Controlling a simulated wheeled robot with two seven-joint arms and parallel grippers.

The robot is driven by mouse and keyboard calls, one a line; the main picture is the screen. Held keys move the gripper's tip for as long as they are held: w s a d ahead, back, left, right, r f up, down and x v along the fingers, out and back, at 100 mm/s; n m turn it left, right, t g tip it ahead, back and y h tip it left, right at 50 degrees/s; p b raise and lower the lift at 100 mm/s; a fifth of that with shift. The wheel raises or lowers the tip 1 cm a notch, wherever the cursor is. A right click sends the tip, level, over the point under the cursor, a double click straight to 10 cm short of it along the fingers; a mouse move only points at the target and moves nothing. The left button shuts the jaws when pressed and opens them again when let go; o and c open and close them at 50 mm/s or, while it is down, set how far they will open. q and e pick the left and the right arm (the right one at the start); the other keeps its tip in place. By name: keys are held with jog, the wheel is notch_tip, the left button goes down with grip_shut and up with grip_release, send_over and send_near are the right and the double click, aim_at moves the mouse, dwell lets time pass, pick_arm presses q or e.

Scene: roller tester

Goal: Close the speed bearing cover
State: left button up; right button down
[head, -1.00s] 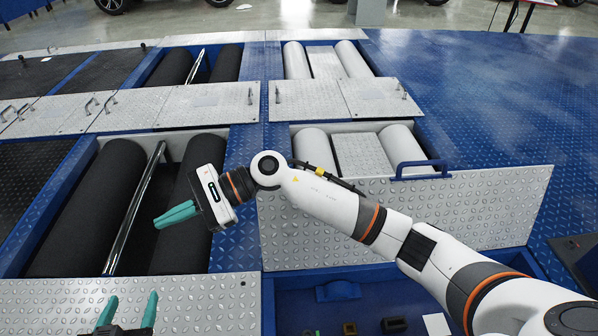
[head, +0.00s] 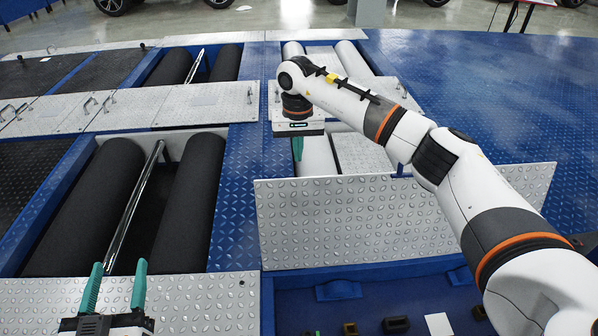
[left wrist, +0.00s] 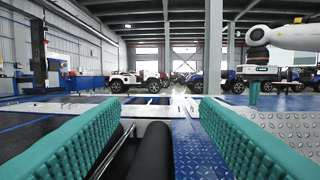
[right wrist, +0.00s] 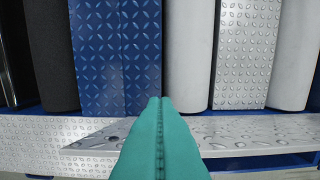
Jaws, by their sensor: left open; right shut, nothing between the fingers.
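The speed bearing cover (head: 400,215) is a silver diamond-plate panel. In the head view it stands raised in front of the white rollers, above the blue open bay. Its blue handle (head: 400,172) is partly hidden by my right arm. My right gripper (head: 298,152) points down behind the cover's top left corner, by the left white roller. It is shut and empty; its teal fingers fill the middle of the right wrist view (right wrist: 161,105). I cannot tell whether they touch the cover. My left gripper (head: 113,288) is open and empty at the lower left, fingers pointing forward.
Dark rollers (head: 188,200) and a metal bar (head: 135,205) lie left of the blue strip. The open blue bay (head: 380,290) in front holds several small parts. Closed silver plates (head: 190,105) lie further back. Blue floor plate (head: 500,100) is clear at right.

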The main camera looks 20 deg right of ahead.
pick_arm(q)
notch_tip(320, 180, up, 6)
jog(key=s+t+h+b, duration=0.1)
jog(key=s+t, duration=0.1)
jog(key=t, duration=0.2)
jog(key=shift+d+t+h, duration=0.2)
jog(key=shift+t+h, duration=0.1)
pick_arm(e)
jog(key=shift+s+a+f, duration=0.3)
jog(key=shift+s+f, duration=0.3)
jog(key=shift+s, duration=0.3)
jog(key=shift+s+a+f, duration=0.3)
jog(key=shift+s+f, duration=0.3)
jog(key=shift+s, duration=0.3)
